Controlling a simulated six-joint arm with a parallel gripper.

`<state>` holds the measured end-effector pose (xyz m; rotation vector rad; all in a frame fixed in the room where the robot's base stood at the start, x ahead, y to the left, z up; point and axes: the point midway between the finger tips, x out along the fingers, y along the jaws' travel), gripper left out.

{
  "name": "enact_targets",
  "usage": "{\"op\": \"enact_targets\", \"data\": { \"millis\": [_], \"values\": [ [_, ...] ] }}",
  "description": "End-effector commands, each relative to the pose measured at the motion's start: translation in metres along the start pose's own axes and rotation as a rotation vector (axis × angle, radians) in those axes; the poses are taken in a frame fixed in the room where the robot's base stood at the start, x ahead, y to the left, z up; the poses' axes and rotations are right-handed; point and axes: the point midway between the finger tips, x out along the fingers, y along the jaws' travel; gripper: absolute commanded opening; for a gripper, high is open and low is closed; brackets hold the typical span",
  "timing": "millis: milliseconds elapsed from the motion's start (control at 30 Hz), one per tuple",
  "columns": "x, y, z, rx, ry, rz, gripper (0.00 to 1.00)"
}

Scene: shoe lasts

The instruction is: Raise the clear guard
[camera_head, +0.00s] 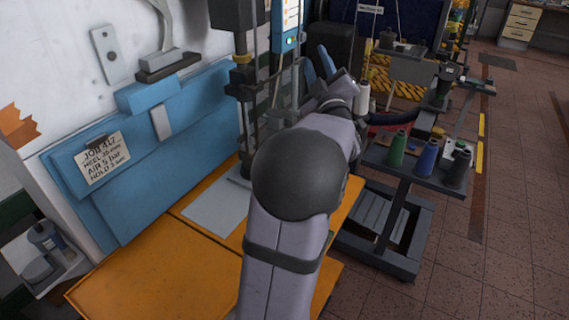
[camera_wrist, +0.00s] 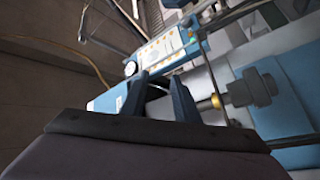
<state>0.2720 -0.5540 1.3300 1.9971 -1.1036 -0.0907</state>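The clear guard is hard to make out. A thin dark frame edge (camera_wrist: 213,72) in the wrist view, right of my fingers, may belong to it, but I cannot tell for sure. In the head view, the press (camera_head: 243,95) stands at the back centre with upright rods, partly hidden by my arm. My gripper (camera_head: 316,58) is beside the press, to its right. In the wrist view, my gripper (camera_wrist: 159,78) has its two blue fingers apart. A dark rounded shape shows between them; I cannot tell whether they touch it.
A blue control panel (camera_wrist: 165,48) with a gauge and buttons lies beyond my fingers. An orange bench top (camera_head: 130,285) extends below my arm. A blue panel (camera_head: 150,160) with a job card (camera_head: 103,158) stands left. A cart (camera_head: 400,180) with thread cones stands right.

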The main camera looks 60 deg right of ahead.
Motion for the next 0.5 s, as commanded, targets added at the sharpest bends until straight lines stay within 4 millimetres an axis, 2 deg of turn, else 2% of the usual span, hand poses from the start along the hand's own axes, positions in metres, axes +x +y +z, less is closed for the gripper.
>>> {"op": "enact_targets", "data": {
  "millis": [33, 200, 333, 400, 500],
  "values": [
    [-0.018, -0.037, 0.044, -0.1, 0.014, -0.05, 0.28],
    [-0.064, -0.129, 0.106, -0.361, 0.146, -0.21, 0.28],
    [-0.101, -0.181, 0.134, -0.474, 0.256, -0.28, 0.28],
    [-0.116, -0.199, 0.141, -0.511, 0.304, -0.299, 0.28],
    [-0.13, -0.214, 0.146, -0.541, 0.349, -0.312, 0.28]
  ]
}}
